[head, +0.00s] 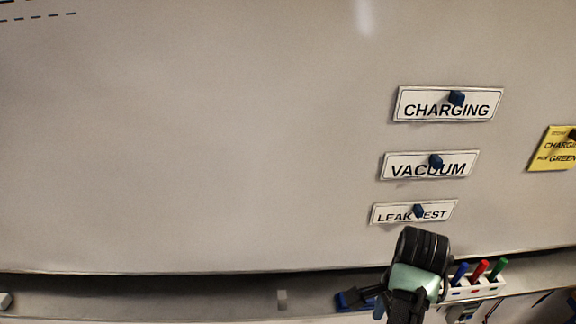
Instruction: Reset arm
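My arm (424,252) shows at the lower right of the head view, with a black ring-shaped joint and a pale green link. My gripper (395,303) seems to be the dark part at the bottom edge, below the green link. Its fingertips cannot be made out, so I cannot tell whether it is open or shut or holds anything. A dark blue object (348,299) lies just left of it; whether they touch is unclear.
A whiteboard (200,150) fills most of the view. It carries magnet-held labels CHARGING (425,110), VACUUM (405,172) and LEAK TEST (393,215), and a yellow sign (550,150) at right. A white holder (475,290) with blue, red and green markers stands right of my arm.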

